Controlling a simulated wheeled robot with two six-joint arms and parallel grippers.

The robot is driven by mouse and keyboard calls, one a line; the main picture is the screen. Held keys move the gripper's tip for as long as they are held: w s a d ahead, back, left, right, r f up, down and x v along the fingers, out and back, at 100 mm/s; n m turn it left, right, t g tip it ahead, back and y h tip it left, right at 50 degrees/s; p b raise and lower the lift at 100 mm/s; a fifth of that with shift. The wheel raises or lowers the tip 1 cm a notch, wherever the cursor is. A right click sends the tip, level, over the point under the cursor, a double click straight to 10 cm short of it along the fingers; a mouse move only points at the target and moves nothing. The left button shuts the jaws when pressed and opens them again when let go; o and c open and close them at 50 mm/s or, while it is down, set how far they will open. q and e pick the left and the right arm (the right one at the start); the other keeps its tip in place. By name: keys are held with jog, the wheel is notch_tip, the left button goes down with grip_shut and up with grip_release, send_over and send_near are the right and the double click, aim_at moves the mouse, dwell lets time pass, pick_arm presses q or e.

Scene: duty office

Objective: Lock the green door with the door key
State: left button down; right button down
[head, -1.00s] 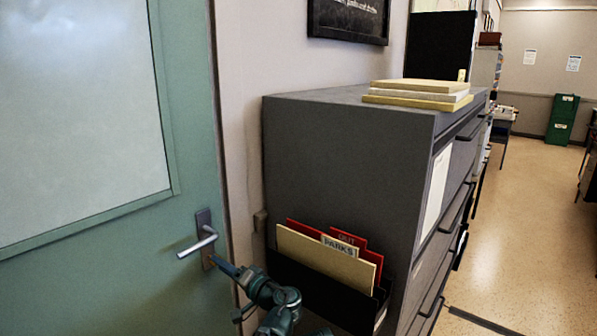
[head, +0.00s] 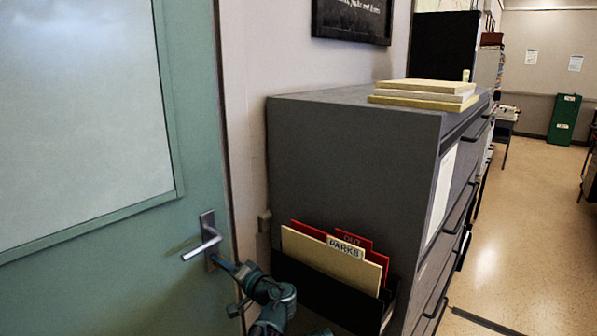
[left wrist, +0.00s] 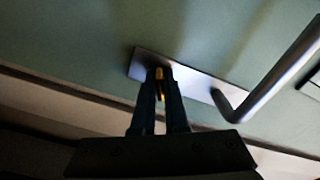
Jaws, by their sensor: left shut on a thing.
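The green door (head: 120,265) fills the left of the head view and looks closed. Its silver lever handle (head: 203,247) stands out from a lock plate (head: 207,219). My left gripper (head: 219,263) is at the lower end of the plate, just below the lever. In the left wrist view its two dark fingers (left wrist: 160,92) are shut on the brass door key (left wrist: 160,84), of which a small part shows between the tips. The key points at the lock plate (left wrist: 195,88); its tip and the keyhole are hidden, so I cannot tell how deep it sits. My right gripper is out of view.
A grey filing cabinet (head: 350,145) stands right of the door, with a black file holder (head: 325,300) on its side, close to my left arm. Yellowish folders (head: 425,86) lie on top. Open floor (head: 520,240) lies to the right.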

pick_arm(q)
jog(key=m, duration=0.6)
jog(key=c, duration=0.9)
grip_release()
jog(key=shift+s+d, duration=0.1)
